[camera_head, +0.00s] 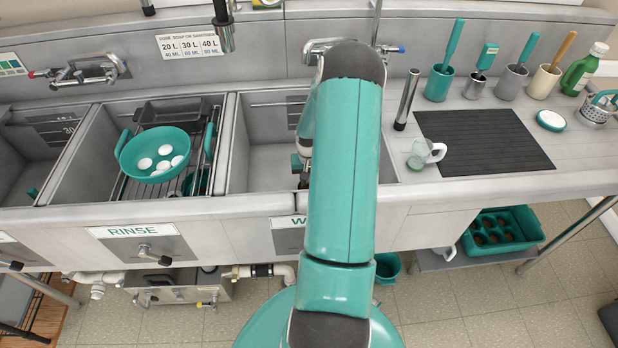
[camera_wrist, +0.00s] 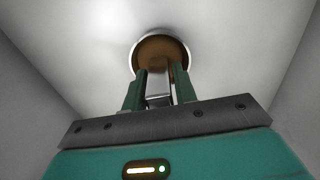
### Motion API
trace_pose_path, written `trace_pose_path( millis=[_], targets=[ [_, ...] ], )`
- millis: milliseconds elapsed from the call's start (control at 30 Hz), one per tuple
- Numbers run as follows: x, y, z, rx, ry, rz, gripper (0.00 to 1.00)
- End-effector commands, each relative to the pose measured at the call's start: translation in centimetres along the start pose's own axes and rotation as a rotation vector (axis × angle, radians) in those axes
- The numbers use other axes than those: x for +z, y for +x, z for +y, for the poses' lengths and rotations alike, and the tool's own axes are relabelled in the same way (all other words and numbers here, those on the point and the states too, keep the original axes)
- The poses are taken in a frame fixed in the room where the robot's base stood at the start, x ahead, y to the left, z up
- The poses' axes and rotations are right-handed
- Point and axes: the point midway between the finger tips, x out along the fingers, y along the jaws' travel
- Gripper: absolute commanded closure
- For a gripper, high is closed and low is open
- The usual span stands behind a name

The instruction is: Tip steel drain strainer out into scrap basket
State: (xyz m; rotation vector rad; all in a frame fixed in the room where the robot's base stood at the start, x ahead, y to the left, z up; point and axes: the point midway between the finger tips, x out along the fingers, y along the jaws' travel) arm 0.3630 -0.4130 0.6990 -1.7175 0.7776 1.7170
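In the wrist view the steel drain strainer (camera_wrist: 161,41) shows as a round steel rim with a brown inside, at the bottom of a pale basin. A grey upright piece (camera_wrist: 158,82), seemingly its handle, stands between the green fingers of my gripper (camera_wrist: 160,84). The fingers are apart with this piece between them; whether they press on it I cannot tell. In the head view my arm reaches down into the wash basin (camera_head: 262,150) and hides most of the gripper. A teal bucket (camera_head: 387,268) on the floor, partly behind my arm, may be the scrap basket.
The rinse basin (camera_head: 92,165) holds a teal colander (camera_head: 130,158) with white eggs on a rack. A teal tray (camera_head: 530,222) sits on a low shelf.

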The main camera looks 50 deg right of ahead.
Motion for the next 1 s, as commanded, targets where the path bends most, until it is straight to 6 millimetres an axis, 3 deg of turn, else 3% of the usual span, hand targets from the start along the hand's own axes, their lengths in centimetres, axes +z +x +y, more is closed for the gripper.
trace_pose_path(
  millis=[33, 133, 167, 200, 300, 1000],
  targets=[
    [0.0, 0.0, 0.0, 0.000, 0.000, 0.000, 0.82],
    [0.0, 0.0, 0.0, 0.000, 0.000, 0.000, 1.00],
    [0.0, 0.0, 0.0, 0.000, 0.000, 0.000, 1.00],
    [0.0, 0.0, 0.0, 0.000, 0.000, 0.000, 0.86],
    [0.0, 0.0, 0.0, 0.000, 0.000, 0.000, 1.00],
    [0.0, -1.6, 0.0, 0.001, -0.001, 0.000, 1.00]
  ],
)
